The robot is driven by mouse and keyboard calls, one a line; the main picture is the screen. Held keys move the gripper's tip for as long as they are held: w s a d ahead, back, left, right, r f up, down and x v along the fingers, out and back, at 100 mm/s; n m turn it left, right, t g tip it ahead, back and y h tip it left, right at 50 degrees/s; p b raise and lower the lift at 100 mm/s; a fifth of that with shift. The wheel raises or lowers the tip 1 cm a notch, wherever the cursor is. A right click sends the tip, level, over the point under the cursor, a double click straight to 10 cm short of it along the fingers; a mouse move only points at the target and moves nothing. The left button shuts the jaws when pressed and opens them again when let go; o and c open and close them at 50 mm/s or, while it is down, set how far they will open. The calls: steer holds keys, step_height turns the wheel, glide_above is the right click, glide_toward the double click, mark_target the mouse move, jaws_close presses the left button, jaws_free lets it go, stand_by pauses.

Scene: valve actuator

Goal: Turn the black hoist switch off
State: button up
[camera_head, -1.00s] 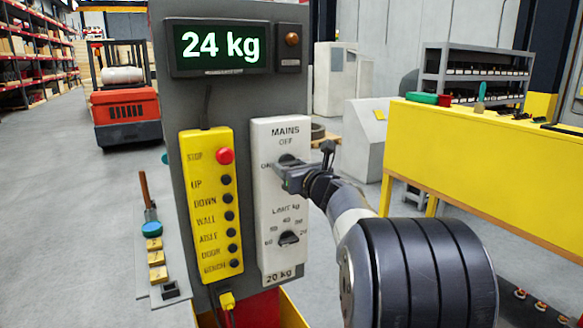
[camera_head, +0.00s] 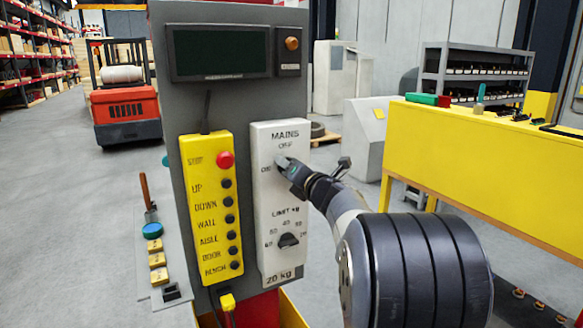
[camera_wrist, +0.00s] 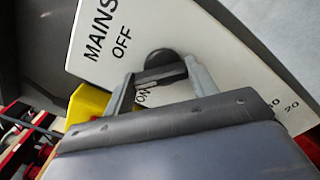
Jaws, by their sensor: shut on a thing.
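The white switch panel (camera_head: 266,200) stands upright on a grey board, marked MAINS and OFF at the top, with ON at the left. My gripper (camera_head: 284,163) is at the mains switch and mostly covers it in the head view. In the wrist view the black round switch (camera_wrist: 162,58) shows between the two fingers of my gripper (camera_wrist: 160,76), which are shut on its handle. The exact direction of the handle is partly hidden. The display (camera_head: 220,51) above is dark. A second black knob (camera_head: 288,240) marked LIMIT kg sits lower on the panel.
A yellow pendant (camera_head: 212,205) with a red stop button (camera_head: 225,160) and several black buttons is left of the white panel. A small shelf (camera_head: 160,270) holds a tool and blocks at far left. A yellow bench (camera_head: 480,170) stands at the right.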

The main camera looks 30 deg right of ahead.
steer(key=shift+d+m+p, duration=0.15)
steer(key=shift+m+p, duration=1.65)
steer(key=shift+m, duration=2.9)
steer(key=o, duration=1)
steer(key=s+b, duration=0.1)
steer(key=s, duration=0.4)
steer(key=s+b, duration=0.1)
steer(key=s, duration=0.4)
steer(key=shift+s+d, duration=0.2)
steer(key=shift+s, duration=0.2)
steer(key=shift+w, duration=0.1)
